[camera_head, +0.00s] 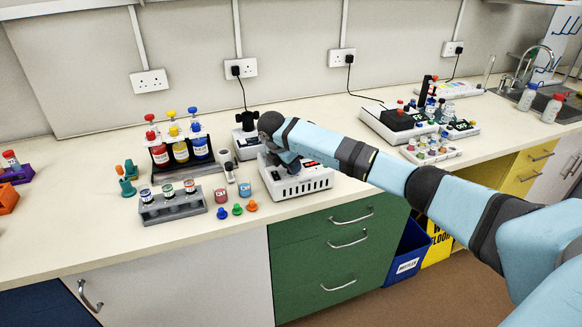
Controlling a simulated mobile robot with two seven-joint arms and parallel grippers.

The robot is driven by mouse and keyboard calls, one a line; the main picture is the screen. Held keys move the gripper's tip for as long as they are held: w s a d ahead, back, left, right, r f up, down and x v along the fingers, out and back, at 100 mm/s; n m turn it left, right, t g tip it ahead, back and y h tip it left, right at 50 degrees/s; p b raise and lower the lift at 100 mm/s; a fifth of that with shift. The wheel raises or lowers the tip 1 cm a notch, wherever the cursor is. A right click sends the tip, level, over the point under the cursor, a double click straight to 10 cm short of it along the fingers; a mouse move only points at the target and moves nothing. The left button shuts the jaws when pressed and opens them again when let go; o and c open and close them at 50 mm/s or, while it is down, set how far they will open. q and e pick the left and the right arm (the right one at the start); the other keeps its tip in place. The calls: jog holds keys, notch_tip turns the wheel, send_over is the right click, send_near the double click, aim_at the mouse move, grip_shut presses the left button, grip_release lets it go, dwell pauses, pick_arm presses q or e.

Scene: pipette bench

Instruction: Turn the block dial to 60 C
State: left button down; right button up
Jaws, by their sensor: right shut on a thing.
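My right gripper (286,163) is at the heater's left top, shut on what appears to be the block dial. The dial itself and its setting are hidden behind the hand. The fingertips are too small to make out. My left gripper is out of view.
Left of the heater are a grey rack (173,207) of small jars, loose coloured caps (237,209) and a rack of red, yellow and blue bottles (180,151). Another white device (392,124) stands to the right, behind my arm. Bare bench lies at the front left.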

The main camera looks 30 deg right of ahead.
jog(key=shift+m+g, duration=0.5)
jog(key=shift+m, duration=1)
jog(key=o, duration=0.9)
jog(key=v, duration=1.3)
jog(key=shift+w+r, duration=0.1)
jog(key=shift+r, duration=0.35)
